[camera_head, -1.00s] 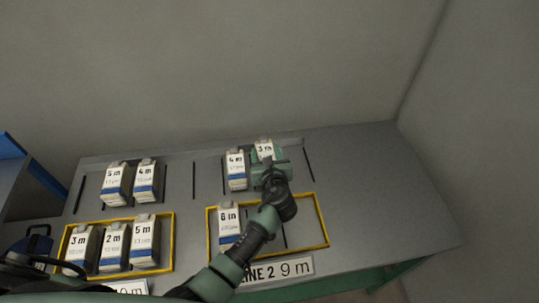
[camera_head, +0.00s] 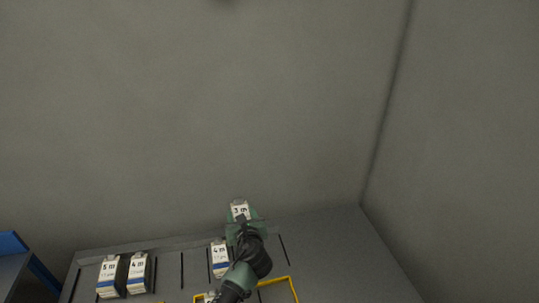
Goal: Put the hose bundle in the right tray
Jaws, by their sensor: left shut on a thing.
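My left gripper (camera_head: 244,229) is shut on a white hose bundle pack (camera_head: 239,210) marked "3 m". It holds the pack above the back of the grey bench; the gripper hides its lower part. The right tray (camera_head: 291,284) is a yellow frame at the bottom of the view. Only its far right corner shows clearly, as my arm and the picture edge hide the rest. My right gripper is not in view.
A "4 m" pack (camera_head: 220,261) stands just left of my left arm. A "5 m" pack (camera_head: 108,278) and another "4 m" pack (camera_head: 138,274) stand at the left. The grey bench (camera_head: 335,250) is clear at the right. Walls rise behind and at the right.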

